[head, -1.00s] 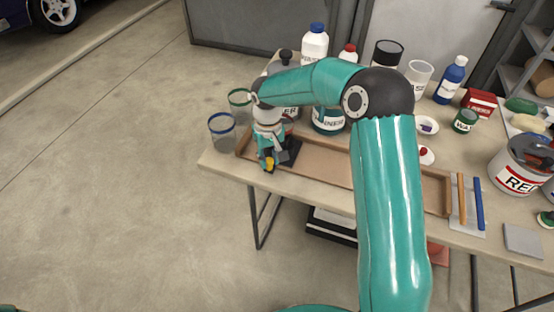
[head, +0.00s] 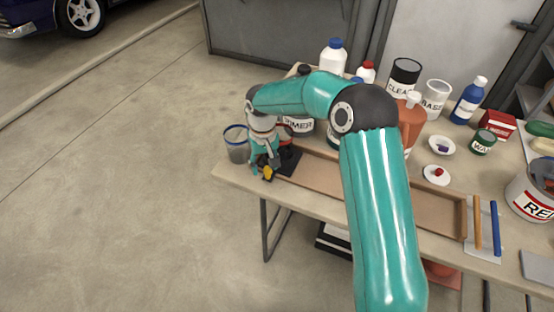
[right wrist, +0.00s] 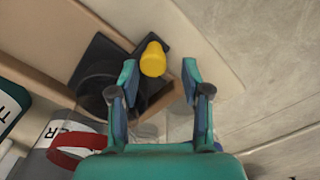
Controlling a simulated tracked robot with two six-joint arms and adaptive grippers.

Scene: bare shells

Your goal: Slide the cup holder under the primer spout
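The cup holder (right wrist: 92,62) is a black base with a dark round ring and a yellow knob (right wrist: 152,60). In the head view the black base (head: 288,160) shows at the left end of a long shallow wooden tray, partly hidden by my gripper. My right gripper (right wrist: 160,76) is open, with the knob between its fingertips and a gap on each side. It also shows in the head view (head: 265,168). The primer container (head: 300,126) stands behind, partly hidden by my arm; its grey side (right wrist: 58,150) shows in the wrist view. I cannot make out its spout. My left gripper is out of view.
The wooden tray (head: 432,205) runs right along the table's front. A blue-rimmed clear cup (head: 237,146) stands close left of my gripper. Bottles and cans crowd the back, including a clear cup (head: 436,98). Open floor lies left of the table.

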